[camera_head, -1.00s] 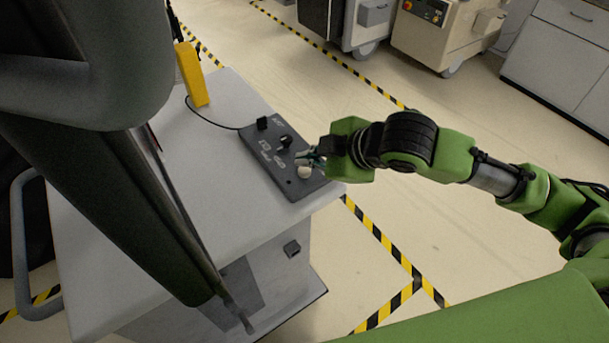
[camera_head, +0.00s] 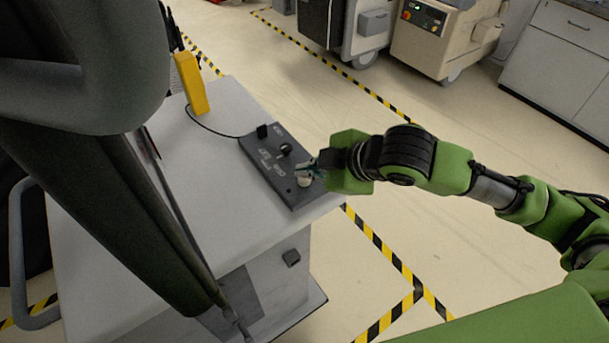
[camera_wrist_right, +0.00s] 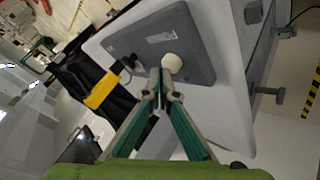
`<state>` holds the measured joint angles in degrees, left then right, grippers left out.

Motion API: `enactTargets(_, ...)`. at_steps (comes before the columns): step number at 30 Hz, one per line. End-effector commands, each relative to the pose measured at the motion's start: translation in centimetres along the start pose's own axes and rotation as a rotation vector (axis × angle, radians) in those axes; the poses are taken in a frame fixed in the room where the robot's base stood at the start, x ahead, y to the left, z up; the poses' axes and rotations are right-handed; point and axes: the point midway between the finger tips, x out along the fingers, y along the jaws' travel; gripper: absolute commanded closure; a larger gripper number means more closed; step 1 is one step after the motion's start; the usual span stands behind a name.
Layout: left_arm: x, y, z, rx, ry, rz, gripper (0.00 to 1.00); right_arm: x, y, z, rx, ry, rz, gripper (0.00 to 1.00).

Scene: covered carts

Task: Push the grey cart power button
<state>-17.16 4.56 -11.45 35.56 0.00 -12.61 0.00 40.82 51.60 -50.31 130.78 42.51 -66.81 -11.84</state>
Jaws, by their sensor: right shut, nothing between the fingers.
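The grey cart (camera_head: 215,200) stands at left centre in the head view. A dark control panel (camera_head: 268,162) lies on its top with knobs and printed labels. A round whitish button (camera_head: 304,181) sits near the panel's front end; it also shows in the right wrist view (camera_wrist_right: 172,61). My right gripper (camera_head: 302,168) is shut and empty. Its fingertips (camera_wrist_right: 163,75) are right at the whitish button, and I cannot tell whether they touch it. My left gripper is not in view.
A yellow handheld device (camera_head: 192,82) with a cable stands at the cart's far edge. A large dark arm-like part (camera_head: 95,190) covers the left side. Other carts (camera_head: 432,35) and a cabinet (camera_head: 560,65) stand at the back. The taped floor right of the cart is clear.

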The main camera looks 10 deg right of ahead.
Motion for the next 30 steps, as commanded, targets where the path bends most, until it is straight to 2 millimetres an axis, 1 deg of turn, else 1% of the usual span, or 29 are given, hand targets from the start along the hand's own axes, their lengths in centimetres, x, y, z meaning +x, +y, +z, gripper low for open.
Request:
enactTargets(14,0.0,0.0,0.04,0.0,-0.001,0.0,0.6,0.01,-0.01,0.01,0.0,0.0,0.0,1.0)
enactTargets(24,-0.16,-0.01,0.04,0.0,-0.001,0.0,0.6,0.63,-0.46,0.49,0.001,-0.001,-0.001,1.0)
enactTargets(30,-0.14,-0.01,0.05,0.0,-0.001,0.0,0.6,0.65,-0.51,0.53,0.001,-0.002,-0.001,1.0)
